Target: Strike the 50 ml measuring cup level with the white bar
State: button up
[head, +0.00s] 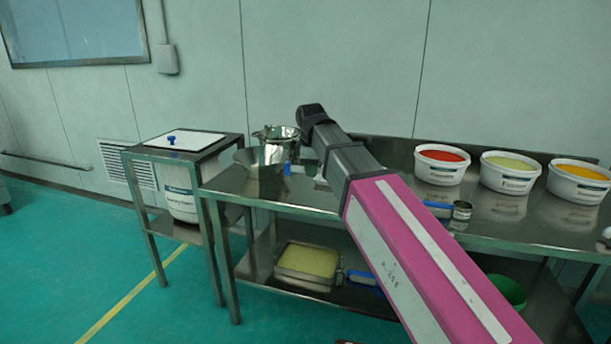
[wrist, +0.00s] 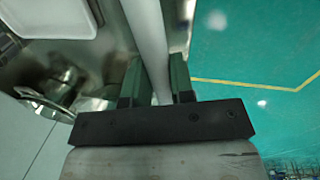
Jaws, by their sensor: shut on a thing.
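In the wrist view, my gripper (wrist: 157,82) is shut on the white bar (wrist: 148,35), which runs up between its two dark green fingers to the top edge. In the head view my arm crosses the table and hides the gripper. A small steel measuring cup (head: 462,211) with a blue handle (head: 437,209) is on the table right of my arm. Its size marking and fill cannot be read. Another blue piece (head: 287,168) shows left of my arm, partly hidden; I cannot tell what it belongs to.
The steel table (head: 222,187) carries a shiny pot (head: 277,134) and a steel bowl (head: 258,160) at left. Red (head: 442,163), pale green (head: 509,172) and orange (head: 579,181) tubs stand at right. A tray of yellow material (head: 307,262) sits on the lower shelf. A white tray (wrist: 68,29) shows in the wrist view.

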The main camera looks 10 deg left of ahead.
jog(key=w+d+f+n, duration=0.1)
jog(key=w+d, duration=0.2)
jog(key=w, duration=0.4)
jog(key=w+d+f+n, duration=0.1)
jog(key=w+d, duration=0.3)
jog(key=w, duration=0.4)
jog(key=w+d+f+n+y, duration=0.1)
jog(key=w+d+n, duration=0.1)
jog(key=w, duration=0.6)
jog(key=shift+d+f, duration=0.2)
jog(key=shift+d, duration=0.65)
jog(key=shift+f+n, duration=0.15)
jog(key=shift+n, duration=0.15)
jog(key=shift+f, duration=0.1)
jog(key=shift+s+d+f, duration=0.1)
jog(key=shift+s+f, duration=0.1)
jog(key=shift+f, duration=1.35)
jog(key=shift+s+d, duration=0.45)
jog(key=shift+s, duration=0.55)
jog(key=shift+s+d, duration=0.5)
jog(key=shift+s, duration=0.45)
jog(key=shift+s+d, duration=0.45)
jog(key=shift+s, duration=0.55)
jog(key=shift+w+a+r, duration=0.15)
jog(key=shift+w+r, duration=0.1)
jog(key=shift+r, duration=0.7)
jog(key=shift+w+a+r, duration=0.1)
jog(key=shift+w+r, duration=0.15)
jog(key=shift+r, duration=0.65)
jog(key=shift+w, duration=0.1)
